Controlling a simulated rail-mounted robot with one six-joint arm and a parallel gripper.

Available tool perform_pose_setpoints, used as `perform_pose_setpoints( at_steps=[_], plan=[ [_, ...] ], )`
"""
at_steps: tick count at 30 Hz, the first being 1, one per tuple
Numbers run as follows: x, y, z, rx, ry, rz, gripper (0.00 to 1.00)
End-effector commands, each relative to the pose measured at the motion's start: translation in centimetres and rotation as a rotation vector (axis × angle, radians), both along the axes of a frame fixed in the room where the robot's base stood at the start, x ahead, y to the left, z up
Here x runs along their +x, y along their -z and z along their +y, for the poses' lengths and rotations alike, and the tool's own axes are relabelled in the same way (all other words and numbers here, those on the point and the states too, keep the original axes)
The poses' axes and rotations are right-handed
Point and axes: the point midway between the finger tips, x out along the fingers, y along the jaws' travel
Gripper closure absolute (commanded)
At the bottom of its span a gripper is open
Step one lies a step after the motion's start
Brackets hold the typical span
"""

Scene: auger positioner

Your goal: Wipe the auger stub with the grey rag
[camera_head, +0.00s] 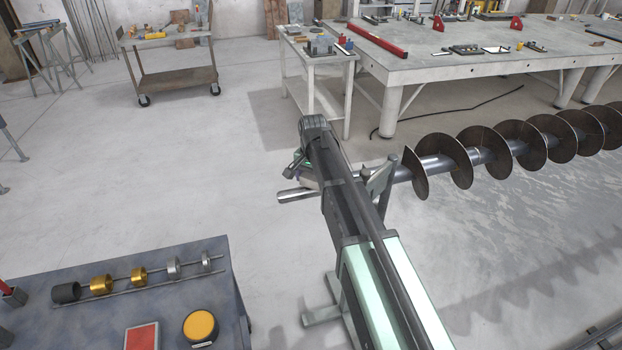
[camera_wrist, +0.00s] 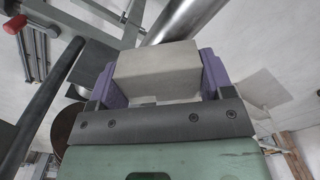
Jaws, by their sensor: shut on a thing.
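The grey rag (camera_wrist: 157,68) is a folded, block-shaped pad in the wrist view. My gripper (camera_wrist: 160,76) is shut on it, with a purple finger on each side. The auger stub is a shiny bare metal cylinder (camera_wrist: 182,18) just past the rag's upper edge in the wrist view. I cannot tell whether rag and stub touch. In the head view the stub (camera_head: 295,194) sticks out to the left from behind my arm. The auger (camera_head: 510,148), with dark spiral flights, runs off to the right. My arm hides the rag and most of my gripper there.
Grey stand parts (camera_head: 378,185) hold the shaft close to my arm. A bench (camera_head: 190,262) at lower left carries a rod with rings, a red item and a yellow-topped tin (camera_head: 200,327). A large worktable (camera_head: 470,68) and a cart (camera_head: 172,70) stand behind.

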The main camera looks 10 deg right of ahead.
Motion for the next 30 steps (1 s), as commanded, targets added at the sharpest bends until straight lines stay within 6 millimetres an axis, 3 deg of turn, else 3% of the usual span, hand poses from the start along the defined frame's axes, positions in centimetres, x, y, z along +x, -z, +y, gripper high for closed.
perform_pose_setpoints(
  at_steps=[21, 30],
  plan=[
    [0.0, -6.7, -0.1, 0.000, 0.000, 0.000, 0.45],
    [0.0, -7.5, -0.1, 0.000, 0.000, 0.000, 0.45]
  ],
)
